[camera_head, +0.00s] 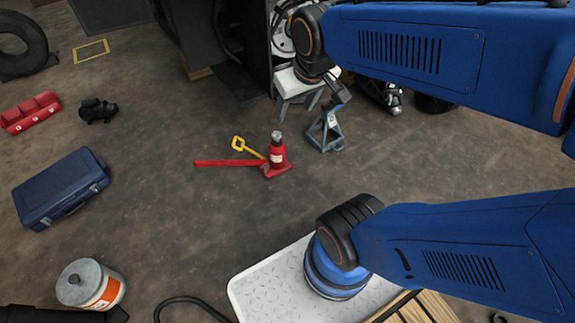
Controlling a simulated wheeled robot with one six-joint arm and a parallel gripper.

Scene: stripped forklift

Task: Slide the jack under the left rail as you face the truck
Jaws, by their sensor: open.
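A red bottle jack (277,152) stands upright on the floor near the middle, with a grey top. A long red bar (225,163) lies to its left, reaching its base, and a yellow handle with a loop (247,148) lies behind the bar. The dark body of the truck (235,45) is at the top centre, its underside in shadow; I cannot tell the left rail apart clearly. My gripper (333,78) is small and dark at the end of my blue arm, open, behind and to the right of the jack and apart from it. My wrist partly covers it.
A wood block (198,72) sits by the truck. A blue case (62,188), red box (30,112), black part (97,110) and metal can (90,284) are left. Floor between jack and truck is clear.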

